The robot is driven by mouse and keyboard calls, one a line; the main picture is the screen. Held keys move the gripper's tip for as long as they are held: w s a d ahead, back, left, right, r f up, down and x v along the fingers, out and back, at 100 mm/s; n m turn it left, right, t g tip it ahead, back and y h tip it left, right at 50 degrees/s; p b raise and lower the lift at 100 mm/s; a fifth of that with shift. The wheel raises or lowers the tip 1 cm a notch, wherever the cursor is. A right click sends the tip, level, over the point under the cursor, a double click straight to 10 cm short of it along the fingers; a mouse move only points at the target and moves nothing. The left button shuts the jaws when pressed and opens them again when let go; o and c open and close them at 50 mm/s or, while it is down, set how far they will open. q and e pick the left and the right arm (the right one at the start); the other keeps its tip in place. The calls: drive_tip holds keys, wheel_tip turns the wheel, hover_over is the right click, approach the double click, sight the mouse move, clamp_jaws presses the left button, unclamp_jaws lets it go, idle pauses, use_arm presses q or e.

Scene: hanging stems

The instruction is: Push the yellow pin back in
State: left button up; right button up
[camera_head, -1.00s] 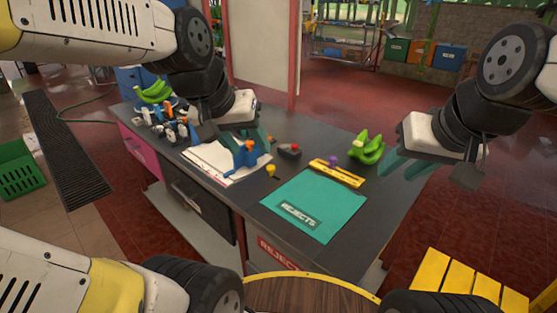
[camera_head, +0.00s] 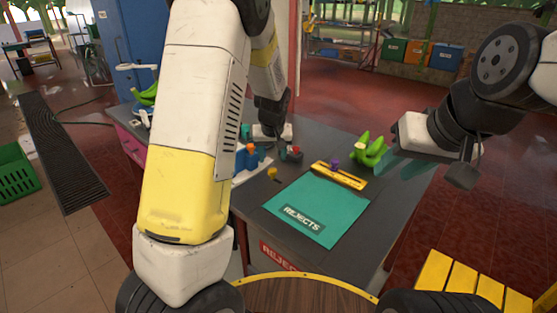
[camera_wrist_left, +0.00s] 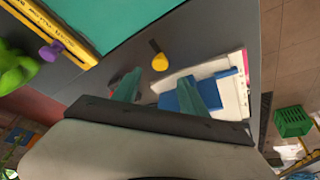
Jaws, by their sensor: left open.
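The yellow pin (camera_head: 272,173) has a round yellow head and stands on the dark bench top near the teal mat's left corner. In the left wrist view its yellow head (camera_wrist_left: 159,62) lies ahead of the fingers, apart from them. My left gripper (camera_head: 265,148) is over the bench behind the pin. In the left wrist view its green fingers (camera_wrist_left: 167,88) are apart with nothing held between them.
A teal REJECTS mat (camera_head: 318,212) covers the front bench. A yellow ruler (camera_head: 338,175) with a purple knob (camera_head: 333,165) lies behind it. A blue block with an orange knob (camera_head: 251,149) stands left of the pin.

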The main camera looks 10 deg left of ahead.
sight(272, 170)
use_arm(q)
drive_tip(key=x, duration=0.8)
drive_tip(key=shift+c, duration=0.2)
clamp_jaws()
drive_tip(key=shift+r, duration=0.1)
idle(1.0)
